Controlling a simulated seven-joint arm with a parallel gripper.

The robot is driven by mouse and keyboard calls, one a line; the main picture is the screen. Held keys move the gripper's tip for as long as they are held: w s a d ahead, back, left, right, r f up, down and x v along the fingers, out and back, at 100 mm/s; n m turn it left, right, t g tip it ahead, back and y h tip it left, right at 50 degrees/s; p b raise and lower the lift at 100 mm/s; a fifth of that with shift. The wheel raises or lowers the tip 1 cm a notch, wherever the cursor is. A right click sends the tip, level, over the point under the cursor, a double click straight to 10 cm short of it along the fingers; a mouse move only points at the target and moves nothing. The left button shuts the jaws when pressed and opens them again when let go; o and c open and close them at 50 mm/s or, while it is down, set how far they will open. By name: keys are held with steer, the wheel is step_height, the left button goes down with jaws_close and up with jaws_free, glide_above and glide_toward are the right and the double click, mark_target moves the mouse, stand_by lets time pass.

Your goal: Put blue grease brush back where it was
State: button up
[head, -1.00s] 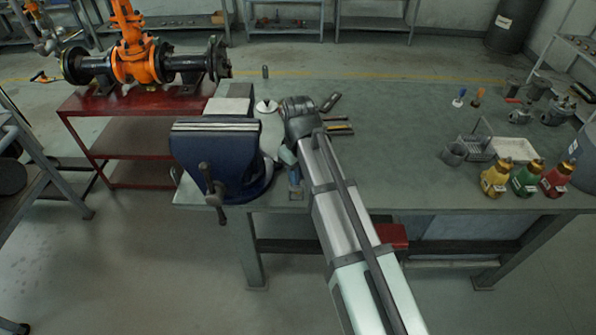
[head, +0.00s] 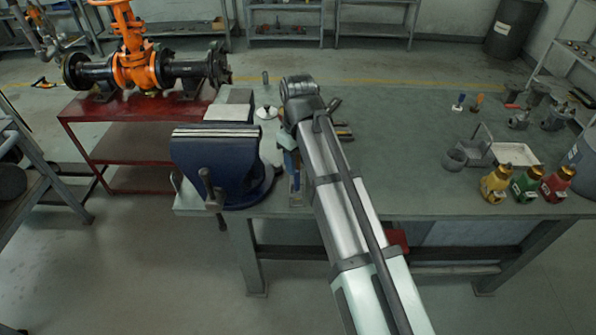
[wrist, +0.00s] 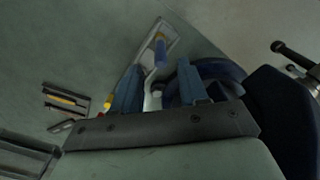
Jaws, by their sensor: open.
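In the wrist view, a blue cylindrical piece with a yellowish tip (wrist: 160,50) shows just beyond my open fingertips. It is over or on a narrow pale strip (wrist: 169,30) near the table edge. It may be the blue grease brush; its bristles are not clear. My gripper (wrist: 160,68) has two blue fingers, spread apart, with no contact visible. In the head view the arm mostly hides the gripper beside the blue vise (head: 215,165). A small blue-topped item (head: 460,98) also stands at the table's right; I cannot tell whether it is a brush.
Dark and yellow tools (head: 343,132) lie right of the wrist. A white lid-like disc (head: 266,113) is beyond the vise. Yellow, green and red bottles (head: 528,183) stand at right near a pale tray (head: 516,154). The middle of the green table (head: 400,150) is clear.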

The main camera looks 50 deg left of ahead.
steer(key=shift+r, duration=2.8)
steer(key=shift+w, duration=0.1)
